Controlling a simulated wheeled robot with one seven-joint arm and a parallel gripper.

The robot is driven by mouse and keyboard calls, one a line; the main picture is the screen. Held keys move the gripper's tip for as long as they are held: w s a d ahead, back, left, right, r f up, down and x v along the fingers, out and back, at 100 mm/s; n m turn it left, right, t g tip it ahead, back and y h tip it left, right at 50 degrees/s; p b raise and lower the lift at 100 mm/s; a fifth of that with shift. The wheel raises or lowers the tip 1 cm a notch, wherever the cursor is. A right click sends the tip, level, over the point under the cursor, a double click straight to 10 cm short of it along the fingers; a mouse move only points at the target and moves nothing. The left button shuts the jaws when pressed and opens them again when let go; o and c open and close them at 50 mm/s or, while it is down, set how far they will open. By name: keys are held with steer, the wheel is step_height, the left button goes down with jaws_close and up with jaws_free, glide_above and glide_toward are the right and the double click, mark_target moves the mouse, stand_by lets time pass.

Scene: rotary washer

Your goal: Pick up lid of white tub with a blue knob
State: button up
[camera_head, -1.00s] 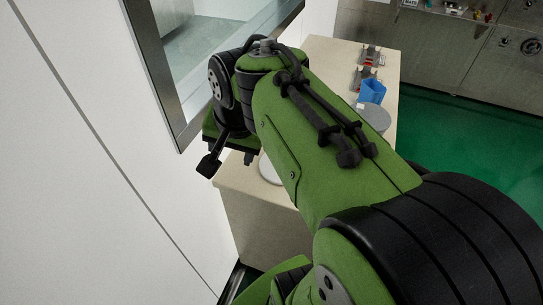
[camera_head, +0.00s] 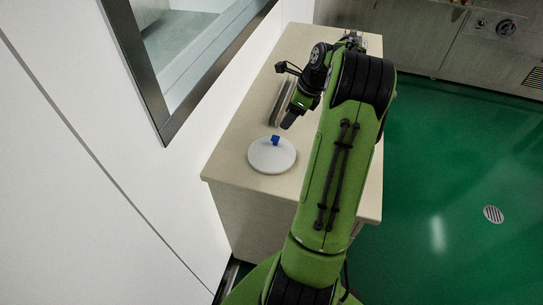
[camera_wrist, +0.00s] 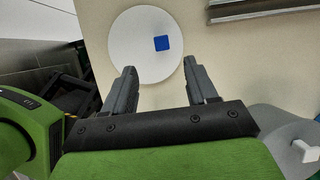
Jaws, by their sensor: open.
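The round white lid (camera_head: 265,157) with a blue knob (camera_head: 275,140) lies at the near left part of the counter in the head view. Any tub beneath it is hidden from this angle. In the wrist view the lid (camera_wrist: 128,50) and its square blue knob (camera_wrist: 162,43) show just beyond the fingertips. My gripper (camera_wrist: 160,78) is open and empty, with its two fingers apart and the knob roughly in line with the gap. In the head view the gripper end (camera_head: 290,119) is beyond and to the right of the lid, partly hidden by my arm.
The pale counter (camera_head: 226,165) has free room around the lid. A dark metal rail-like part (camera_head: 278,103) lies behind it. A framed window opening (camera_head: 165,110) is on the left wall. A grey round thing with a white handle (camera_wrist: 303,149) shows at lower right in the wrist view.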

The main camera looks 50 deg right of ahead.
mark_target(276, 138)
steer(key=x, duration=0.3)
steer(key=b+x, duration=0.1)
steer(key=x, duration=0.7)
steer(key=shift+s+d+f+b, duration=0.1)
steer(key=shift+d+f+b, duration=0.05)
steer(key=shift+d+b, duration=0.2)
steer(key=shift+s, duration=0.1)
steer(key=shift+c, duration=1.2)
jaws_close()
